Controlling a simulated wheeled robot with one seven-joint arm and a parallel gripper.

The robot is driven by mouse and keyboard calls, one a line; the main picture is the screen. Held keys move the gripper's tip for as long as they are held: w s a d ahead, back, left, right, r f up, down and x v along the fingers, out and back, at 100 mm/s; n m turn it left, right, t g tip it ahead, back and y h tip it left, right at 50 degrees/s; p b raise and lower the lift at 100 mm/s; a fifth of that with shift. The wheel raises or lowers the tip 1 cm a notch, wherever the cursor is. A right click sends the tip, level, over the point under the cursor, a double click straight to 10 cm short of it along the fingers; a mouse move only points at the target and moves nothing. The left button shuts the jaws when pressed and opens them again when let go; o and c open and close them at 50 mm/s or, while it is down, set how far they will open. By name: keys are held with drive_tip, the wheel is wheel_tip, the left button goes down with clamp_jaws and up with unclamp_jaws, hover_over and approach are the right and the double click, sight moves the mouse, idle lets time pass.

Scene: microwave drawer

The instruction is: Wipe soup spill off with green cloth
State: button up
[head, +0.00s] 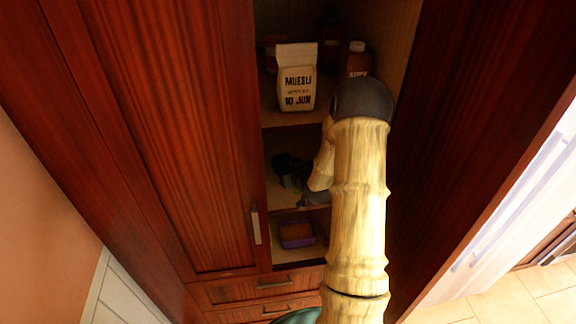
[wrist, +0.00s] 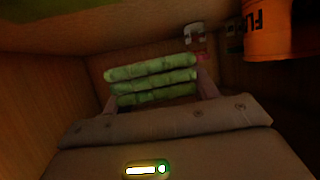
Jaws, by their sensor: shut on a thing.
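The green cloth (wrist: 152,82) shows in the wrist view as several stacked green folds between the fingers of my gripper (wrist: 155,88). My gripper is shut on it. I cannot make out a soup spill in either view.
A muesli bag (head: 297,80) and a brown bottle (head: 356,60) stand on the shelf above. A purple box (head: 297,234) sits on the shelf below. An orange container (wrist: 270,30) is close at upper right in the wrist view. Cupboard walls are tight around my arm.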

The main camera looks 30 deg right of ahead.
drive_tip(key=shift+s+d, duration=0.2)
drive_tip(key=shift+s, duration=0.1)
drive_tip(key=shift+s+d+f+h+b, duration=0.15)
drive_tip(key=shift+s+d+f, duration=0.05)
drive_tip(key=shift+d, duration=0.2)
drive_tip(key=shift+s+d+f+h+b, duration=0.15)
drive_tip(key=shift+d, duration=0.2)
drive_tip(key=shift+d+f, duration=0.15)
drive_tip(key=shift+f, duration=0.2)
drive_tip(key=shift+w+a+f+b, duration=0.1)
drive_tip(key=shift+a+f+b, duration=0.15)
drive_tip(key=shift+f+b, duration=0.3)
drive_tip(key=shift+w+a+f+b, duration=0.1)
drive_tip(key=shift+a+f+b, duration=0.2)
drive_tip(key=shift+f, duration=0.35)
drive_tip(key=shift+w+d+f+b, duration=0.1)
drive_tip(key=shift+f+b, duration=0.4)
drive_tip(key=shift+f, duration=0.55)
drive_tip(key=shift+w, duration=0.1)
drive_tip(key=shift+f, duration=0.2)
